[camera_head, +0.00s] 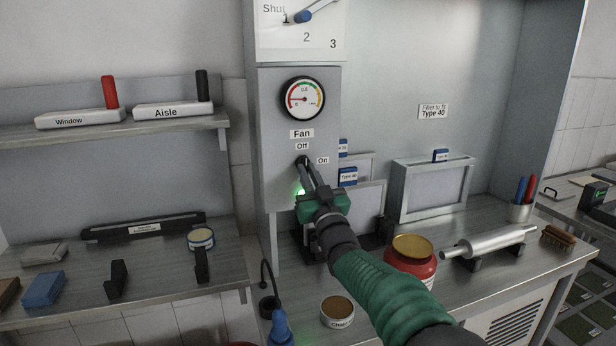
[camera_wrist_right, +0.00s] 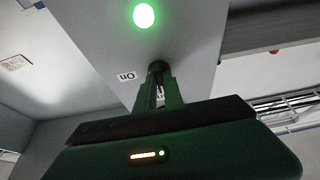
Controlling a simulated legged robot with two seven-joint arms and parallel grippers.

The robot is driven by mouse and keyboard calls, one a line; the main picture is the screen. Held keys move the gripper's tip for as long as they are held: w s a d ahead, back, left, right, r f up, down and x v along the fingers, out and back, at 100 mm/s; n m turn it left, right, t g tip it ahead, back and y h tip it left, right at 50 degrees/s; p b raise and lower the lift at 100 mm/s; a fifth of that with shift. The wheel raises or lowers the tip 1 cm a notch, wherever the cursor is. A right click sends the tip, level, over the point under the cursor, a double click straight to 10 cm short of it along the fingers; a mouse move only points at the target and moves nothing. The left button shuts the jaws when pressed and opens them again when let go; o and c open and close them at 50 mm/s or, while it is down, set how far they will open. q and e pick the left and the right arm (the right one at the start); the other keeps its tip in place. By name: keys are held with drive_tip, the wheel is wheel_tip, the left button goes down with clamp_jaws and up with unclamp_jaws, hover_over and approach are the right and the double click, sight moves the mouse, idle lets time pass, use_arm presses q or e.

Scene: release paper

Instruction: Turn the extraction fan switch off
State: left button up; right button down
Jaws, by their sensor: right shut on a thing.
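The fan switch (camera_head: 302,159) is a small dark knob on the grey panel (camera_head: 268,150). The "Off" label (camera_head: 302,146) is directly above it and the "On" label (camera_head: 322,160) is to its right. My right gripper (camera_head: 306,168) is at the switch, its fingers shut on it. In the right wrist view the knob (camera_wrist_right: 158,67) shows at the tips of my fingers, beside the "On" label (camera_wrist_right: 126,76). A green light (camera_wrist_right: 144,15) is lit on the panel. My fingers hide part of the knob, so its exact angle cannot be told. My left gripper is not in view.
A round gauge (camera_head: 303,99) sits above the switch. Below and around my right arm stand a red jar (camera_head: 410,262), an open tin (camera_head: 338,312) and a blue bottle (camera_head: 280,328). A metal roller (camera_head: 490,243) and framed filters (camera_head: 432,190) are to the right.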

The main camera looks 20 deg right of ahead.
drive_tip(key=shift+r, duration=0.15)
drive_tip(key=c, duration=1.6)
unclamp_jaws()
drive_tip(key=shift+c, duration=0.2)
drive_tip(key=shift+o, duration=0.9)
drive_tip(key=shift+w, duration=0.1)
drive_tip(key=b+v, duration=0.2)
drive_tip(key=v, duration=1.5)
drive_tip(key=shift+f+b, duration=0.25)
drive_tip(key=shift+b, duration=0.05)
drive_tip(key=shift+w, duration=0.1)
